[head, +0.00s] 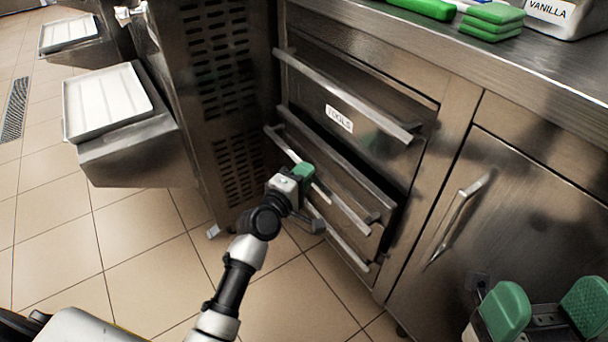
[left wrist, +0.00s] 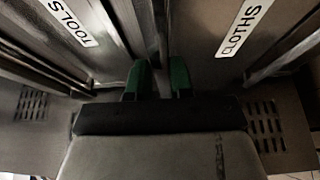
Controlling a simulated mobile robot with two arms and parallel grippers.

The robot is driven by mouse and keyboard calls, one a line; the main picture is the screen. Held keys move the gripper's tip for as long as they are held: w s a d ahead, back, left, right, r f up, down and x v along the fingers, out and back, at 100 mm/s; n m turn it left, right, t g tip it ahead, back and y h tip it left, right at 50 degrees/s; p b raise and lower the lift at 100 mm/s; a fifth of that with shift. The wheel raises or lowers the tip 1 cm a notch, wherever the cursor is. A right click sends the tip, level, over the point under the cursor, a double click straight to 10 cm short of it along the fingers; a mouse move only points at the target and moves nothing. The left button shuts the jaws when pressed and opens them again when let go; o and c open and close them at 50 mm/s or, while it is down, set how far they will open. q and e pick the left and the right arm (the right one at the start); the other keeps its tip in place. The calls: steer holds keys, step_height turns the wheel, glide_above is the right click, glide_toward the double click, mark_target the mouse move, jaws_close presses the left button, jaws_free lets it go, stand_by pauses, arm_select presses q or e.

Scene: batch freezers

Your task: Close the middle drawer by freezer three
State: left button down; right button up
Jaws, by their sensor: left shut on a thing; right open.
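The middle drawer (head: 350,183) of the steel drawer stack stands partly pulled out, with its upper edge forward of the cabinet front and a dark gap at its right end. My left gripper (head: 303,172) is at its long bar handle (head: 346,208), shut on it, with green fingertips. In the left wrist view the two green fingers (left wrist: 159,80) are either side of a bar, whose grip point is partly hidden. A "CLOTHS" label (left wrist: 245,27) shows to their right. My right gripper (head: 545,305) is open and empty at the lower right.
The top drawer (head: 365,110), labelled "TOOLS", is above, and another bar handle (head: 335,238) is below. A vented freezer (head: 222,90) with a white tray (head: 105,103) stands to the left. A cabinet door (head: 510,210) is to the right. Green cloths (head: 492,20) lie on the counter.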

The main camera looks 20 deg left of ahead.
mark_target(320, 168)
arm_select(q)
steer(key=shift+w+d+p, duration=0.15)
steer(key=shift+w+d, duration=0.55)
steer(key=shift+w, duration=0.2)
steer(key=shift+w+d+p, duration=0.15)
steer(key=shift+w+d, duration=0.55)
steer(key=shift+w, duration=0.2)
steer(key=c, duration=1.4)
jaws_free()
steer(key=o, duration=0.4)
steer(key=shift+d, duration=0.1)
